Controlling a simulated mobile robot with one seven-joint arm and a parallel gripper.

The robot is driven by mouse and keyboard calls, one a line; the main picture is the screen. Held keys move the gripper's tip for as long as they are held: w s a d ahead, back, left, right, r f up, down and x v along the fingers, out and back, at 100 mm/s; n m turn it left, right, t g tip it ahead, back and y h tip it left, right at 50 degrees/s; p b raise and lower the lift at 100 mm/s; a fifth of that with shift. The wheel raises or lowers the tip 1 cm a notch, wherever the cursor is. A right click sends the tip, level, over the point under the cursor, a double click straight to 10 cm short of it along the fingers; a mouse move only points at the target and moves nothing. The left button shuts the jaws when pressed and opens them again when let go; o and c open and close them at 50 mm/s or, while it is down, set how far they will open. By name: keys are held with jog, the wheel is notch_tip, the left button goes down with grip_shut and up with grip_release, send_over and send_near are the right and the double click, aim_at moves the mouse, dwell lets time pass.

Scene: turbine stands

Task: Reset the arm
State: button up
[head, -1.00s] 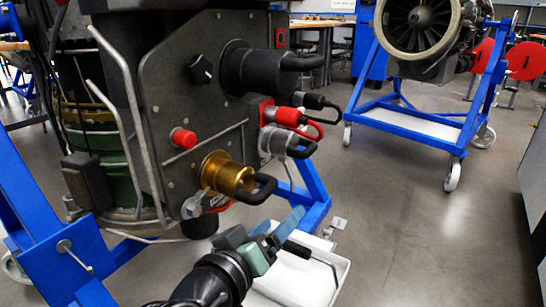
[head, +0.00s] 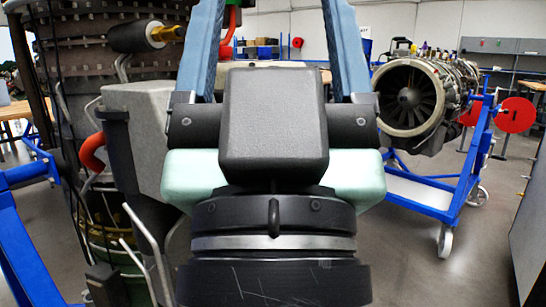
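My gripper (head: 274,35) is raised close in front of the head camera and fills the middle of the picture. Its black wrist and body are at the lower centre, with pale green pads at the sides. Its two blue fingers point up and stand wide apart, with nothing held between their visible parts. The fingertips are cut off by the top edge. The gripper hides much of what is behind it.
A turbine engine (head: 90,50) with pipes stands close at the left, partly hidden, with blue stand beams (head: 35,240). Another engine (head: 410,98) rests on a wheeled blue stand (head: 432,207) at the right. Grey floor (head: 400,265) is clear before it.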

notch_tip(320, 180, up, 27)
jog(key=p, duration=2.4)
jog(key=shift+p, duration=0.35)
